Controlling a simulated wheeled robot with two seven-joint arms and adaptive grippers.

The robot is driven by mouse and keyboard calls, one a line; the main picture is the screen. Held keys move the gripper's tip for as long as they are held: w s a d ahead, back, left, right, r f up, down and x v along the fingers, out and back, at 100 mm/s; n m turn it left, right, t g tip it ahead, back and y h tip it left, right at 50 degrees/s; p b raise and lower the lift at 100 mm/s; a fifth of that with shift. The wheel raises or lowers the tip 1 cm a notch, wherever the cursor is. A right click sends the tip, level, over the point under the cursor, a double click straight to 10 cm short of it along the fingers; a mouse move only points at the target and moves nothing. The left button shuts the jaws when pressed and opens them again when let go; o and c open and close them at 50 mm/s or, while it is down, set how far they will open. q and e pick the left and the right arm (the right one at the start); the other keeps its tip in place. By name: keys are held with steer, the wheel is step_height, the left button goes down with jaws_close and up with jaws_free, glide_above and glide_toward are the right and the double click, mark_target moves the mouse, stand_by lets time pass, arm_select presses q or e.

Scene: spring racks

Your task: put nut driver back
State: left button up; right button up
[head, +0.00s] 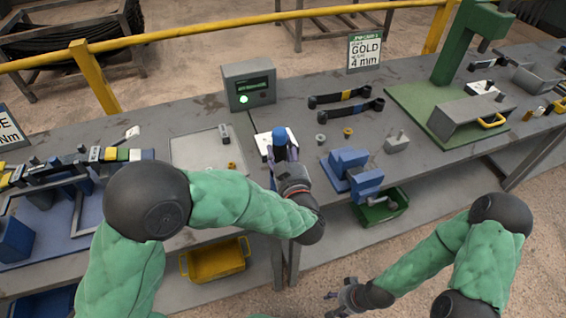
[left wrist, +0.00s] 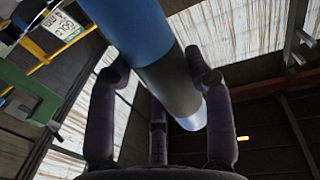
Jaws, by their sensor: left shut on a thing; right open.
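The nut driver (head: 279,136) shows its blue upper end over the middle of the bench. My left gripper (head: 282,152) is shut on it. My right gripper (head: 343,297) is open and empty, low in front of the bench.
A grey box with a lit display (head: 249,86) stands behind. A pale tray (head: 195,150) lies to the left, a blue vise (head: 352,172) to the right. Yellow (head: 215,262) and green (head: 380,208) bins sit below the bench top.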

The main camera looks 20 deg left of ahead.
arm_select(q)
steer(key=shift+f+b, duration=0.7)
steer(key=shift+f, duration=1.25)
steer(key=o, duration=1.4)
steer(key=shift+f, duration=0.1)
steer(key=shift+s+d+r, duration=0.15)
steer(key=shift+s+r, duration=0.05)
steer(key=shift+s, duration=0.05)
steer(key=shift+p+v, duration=1.9)
steer(key=shift+v, duration=3.85)
steer(key=shift+f, duration=0.15)
